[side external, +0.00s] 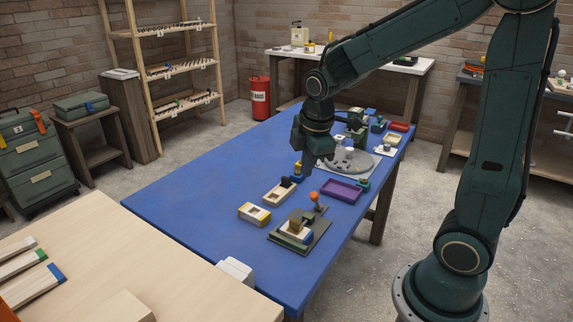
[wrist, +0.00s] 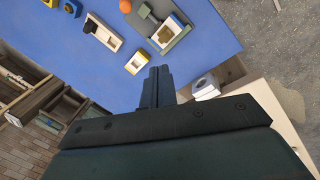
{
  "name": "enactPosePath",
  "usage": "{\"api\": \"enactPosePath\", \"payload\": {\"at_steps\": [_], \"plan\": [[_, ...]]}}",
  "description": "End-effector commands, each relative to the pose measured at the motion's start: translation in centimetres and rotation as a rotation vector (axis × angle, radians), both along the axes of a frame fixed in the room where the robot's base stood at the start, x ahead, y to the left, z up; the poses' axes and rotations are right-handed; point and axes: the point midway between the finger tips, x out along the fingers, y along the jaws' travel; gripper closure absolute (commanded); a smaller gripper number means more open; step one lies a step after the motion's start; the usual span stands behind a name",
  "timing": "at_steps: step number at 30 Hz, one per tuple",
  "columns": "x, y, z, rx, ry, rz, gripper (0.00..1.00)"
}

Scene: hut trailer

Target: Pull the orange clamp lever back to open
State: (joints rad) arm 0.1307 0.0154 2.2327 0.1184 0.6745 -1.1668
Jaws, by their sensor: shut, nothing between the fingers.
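The clamp lever has an orange ball knob (side external: 314,196) that stands up at the far end of a dark green base plate (side external: 318,238). A block with a wooden piece (side external: 295,228) sits on that plate. In the wrist view, the orange knob (wrist: 126,5) shows at the top edge, partly cut off, and the rest of the lever is hidden. My gripper (side external: 308,170) hangs above the table behind the knob in the side view, apart from it. In the wrist view, my gripper (wrist: 159,70) is shut and empty, over bare blue table.
A cream tray-like block (side external: 279,193), a yellow-and-white block (side external: 254,214) and a purple tray (side external: 341,190) lie near the clamp. A grey round fixture (side external: 352,160) stands farther back. The blue table (side external: 190,200) is clear on its left.

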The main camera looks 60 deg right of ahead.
Motion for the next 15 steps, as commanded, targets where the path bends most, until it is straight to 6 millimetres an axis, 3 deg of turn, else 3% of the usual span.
{"api": "enactPosePath", "payload": {"at_steps": [15], "plan": [[3.8, -3.4, -7.2, -0.082, 0.163, 0.349, 1.00]]}}
